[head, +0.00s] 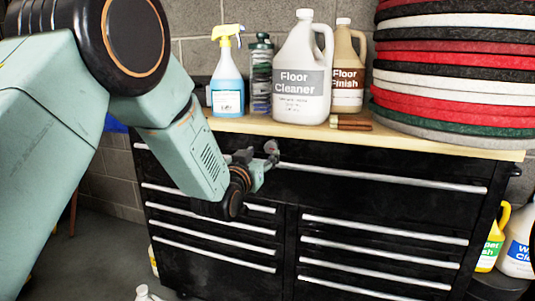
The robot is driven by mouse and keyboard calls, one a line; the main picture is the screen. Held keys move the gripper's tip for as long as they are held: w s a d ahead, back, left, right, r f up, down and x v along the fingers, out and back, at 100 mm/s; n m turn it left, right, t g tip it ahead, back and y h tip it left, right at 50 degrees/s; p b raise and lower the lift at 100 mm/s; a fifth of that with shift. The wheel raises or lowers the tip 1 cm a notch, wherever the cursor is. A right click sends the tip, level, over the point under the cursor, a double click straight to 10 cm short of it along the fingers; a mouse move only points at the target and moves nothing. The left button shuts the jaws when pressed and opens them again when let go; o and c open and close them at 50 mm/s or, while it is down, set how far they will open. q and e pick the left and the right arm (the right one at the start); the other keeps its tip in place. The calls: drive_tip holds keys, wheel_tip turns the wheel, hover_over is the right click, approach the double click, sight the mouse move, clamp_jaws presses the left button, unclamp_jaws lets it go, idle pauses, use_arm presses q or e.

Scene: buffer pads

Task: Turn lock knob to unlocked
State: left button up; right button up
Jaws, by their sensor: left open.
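A black tool cabinet (385,215) with silver drawer handles stands under a wooden top. A small greyish round piece (271,147), which looks like the lock knob, shows on the upper drawer front just below the top's edge. My left gripper (262,158) is open in front of the upper drawer. Its fingers point up and right, with their tips close beside the small round piece. I cannot tell whether they touch it. Part of the drawer front behind the gripper is hidden. The knob's turn position is too small to read. My right gripper is not in view.
On the wooden top (440,148) stand a blue spray bottle (227,97), a white Floor Cleaner jug (301,85), a brown Floor Finish jug (347,80) and a tall stack of round pads (450,75). More jugs (518,245) stand on the right.

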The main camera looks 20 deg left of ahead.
sight(270, 147)
use_arm(q)
drive_tip(key=w, duration=0.2)
drive_tip(key=w+b, duration=0.1)
drive_tip(key=shift+w+f, duration=0.25)
drive_tip(key=shift+w, duration=0.45)
drive_tip(key=shift+w+d+r, duration=0.1)
drive_tip(key=shift+w+r, duration=0.05)
drive_tip(key=shift+w, duration=0.4)
drive_tip(key=shift+w, duration=0.1)
drive_tip(key=shift+c, duration=0.4)
clamp_jaws()
